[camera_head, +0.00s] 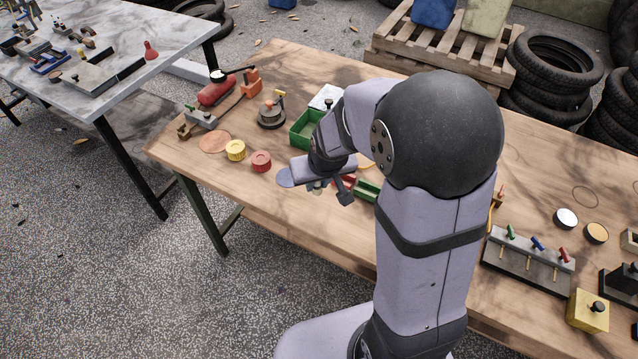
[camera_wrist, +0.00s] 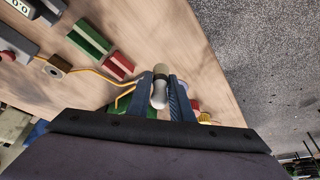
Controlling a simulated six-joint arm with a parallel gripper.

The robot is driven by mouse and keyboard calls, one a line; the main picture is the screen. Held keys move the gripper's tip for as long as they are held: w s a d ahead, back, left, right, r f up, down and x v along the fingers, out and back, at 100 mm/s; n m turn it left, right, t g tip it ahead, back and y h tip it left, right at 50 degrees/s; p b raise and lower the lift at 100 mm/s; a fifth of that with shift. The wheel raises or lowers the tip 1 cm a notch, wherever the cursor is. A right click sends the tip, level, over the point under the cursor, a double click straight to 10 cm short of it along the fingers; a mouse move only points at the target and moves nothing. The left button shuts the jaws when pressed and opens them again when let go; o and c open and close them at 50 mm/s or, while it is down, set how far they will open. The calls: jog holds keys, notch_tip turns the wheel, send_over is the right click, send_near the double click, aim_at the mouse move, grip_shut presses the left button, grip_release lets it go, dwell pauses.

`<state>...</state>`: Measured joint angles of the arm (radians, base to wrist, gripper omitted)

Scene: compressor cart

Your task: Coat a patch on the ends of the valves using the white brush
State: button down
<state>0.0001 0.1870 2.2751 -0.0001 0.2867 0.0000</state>
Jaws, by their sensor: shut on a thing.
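My gripper (camera_wrist: 168,80) is shut on a short rounded thing with a white end, a dark band and a pale tip, which looks like the white brush (camera_wrist: 159,94). In the head view my gripper (camera_head: 332,190) is low over the bench, left of my arm, and hides most of what it holds. A grey rack (camera_head: 527,264) at the right has green, blue and red handles, which may be the valves. A grey fitting (camera_head: 201,119) with a green handle stands at the far left. I cannot tell which ends are coated.
A yellow block (camera_head: 588,312) is at right. The bench's front left has bare wood.

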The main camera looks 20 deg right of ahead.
jog(key=shift+w+d+r, duration=0.15)
jog(key=shift+w+d, duration=0.1)
jog(key=shift+d, duration=0.2)
jog(key=d+r+m+h+p, duration=0.1)
jog(key=d, duration=1)
jog(key=d+m+h+p, duration=0.1)
jog(key=d+m+p, duration=0.1)
jog(key=d, duration=1)
jog(key=d+r+m+h+p, duration=0.1)
jog(key=d+p, duration=0.1)
jog(key=d, duration=0.9)
jog(key=shift+w+d+r+m+g+h, duration=0.2)
jog(key=shift+d+r+m+g+h, duration=0.1)
jog(key=shift+d+r+g+h, duration=0.1)
jog(key=s+d+m+g+h+p, duration=0.2)
jog(key=s+d+m+g+p, duration=0.1)
jog(key=s+d, duration=2.1)
jog(key=shift+d+f+m+p, duration=0.15)
jog(key=shift+d+m+p, duration=0.2)
jog(key=shift+d, duration=0.55)
jog(key=shift+f+b, duration=1.9)
jog(key=shift+f, duration=1.05)
jog(key=shift+f+b, duration=0.45)
jog(key=shift+f, duration=0.1)
